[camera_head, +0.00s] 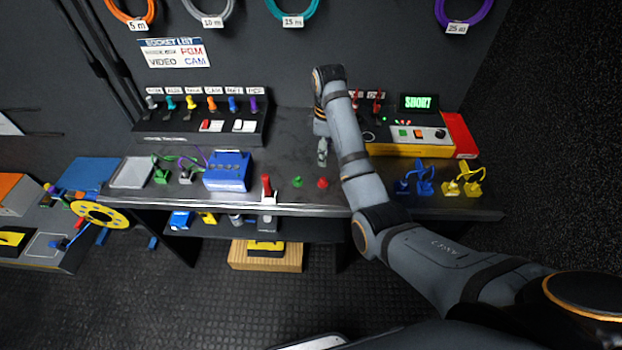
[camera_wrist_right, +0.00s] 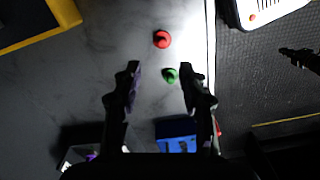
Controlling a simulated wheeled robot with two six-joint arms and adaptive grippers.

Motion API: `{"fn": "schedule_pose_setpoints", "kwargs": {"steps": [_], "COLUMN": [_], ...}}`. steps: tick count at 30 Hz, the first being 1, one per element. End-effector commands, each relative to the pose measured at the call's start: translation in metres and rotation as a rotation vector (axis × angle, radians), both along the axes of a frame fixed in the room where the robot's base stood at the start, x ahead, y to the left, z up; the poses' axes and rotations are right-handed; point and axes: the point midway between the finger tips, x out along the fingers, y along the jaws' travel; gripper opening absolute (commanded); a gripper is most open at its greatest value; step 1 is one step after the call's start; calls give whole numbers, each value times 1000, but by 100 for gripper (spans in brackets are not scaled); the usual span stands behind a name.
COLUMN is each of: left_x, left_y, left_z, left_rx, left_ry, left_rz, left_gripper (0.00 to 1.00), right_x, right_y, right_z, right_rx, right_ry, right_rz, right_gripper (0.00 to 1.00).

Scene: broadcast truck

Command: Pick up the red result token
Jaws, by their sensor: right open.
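The red result token (camera_head: 322,183) lies on the dark worktop near its front edge, right of a green token (camera_head: 297,182). In the wrist view the red token (camera_wrist_right: 162,39) shows beyond my fingertips, and the green token (camera_wrist_right: 171,75) shows near the right fingertip. My right gripper (camera_head: 322,152) hangs over the worktop, a little behind the red token. In the wrist view its two fingers (camera_wrist_right: 160,68) are apart with nothing held between them. My left gripper is not in view.
A red-handled tool (camera_head: 267,187) and a blue box (camera_head: 228,171) stand left of the tokens. A yellow-edged tester (camera_head: 408,143) stands behind right, with blue plugs (camera_head: 425,183) and yellow plugs (camera_head: 472,186) in front. The worktop around the tokens is clear.

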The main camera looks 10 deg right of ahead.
Motion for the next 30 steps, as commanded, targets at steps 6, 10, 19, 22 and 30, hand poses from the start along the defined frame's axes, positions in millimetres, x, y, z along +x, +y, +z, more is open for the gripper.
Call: {"fn": "schedule_pose_setpoints", "kwargs": {"steps": [6,10,19,22,30], "left_x": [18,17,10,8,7], "left_y": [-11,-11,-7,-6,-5], "left_z": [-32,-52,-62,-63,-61], "left_rx": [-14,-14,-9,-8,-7], "left_ry": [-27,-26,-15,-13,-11], "left_rz": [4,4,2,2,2], "left_gripper": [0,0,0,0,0], "right_x": [0,0,-2,-5,-6], "right_y": [0,0,1,2,2], "right_z": [-34,-54,-66,-77,-105], "right_rx": [1,1,1,1,1], "right_ry": [-2,-4,-4,-3,-5], "right_rz": [-2,-3,-3,-3,-4], "right_gripper": [42,42,42,42,42]}}
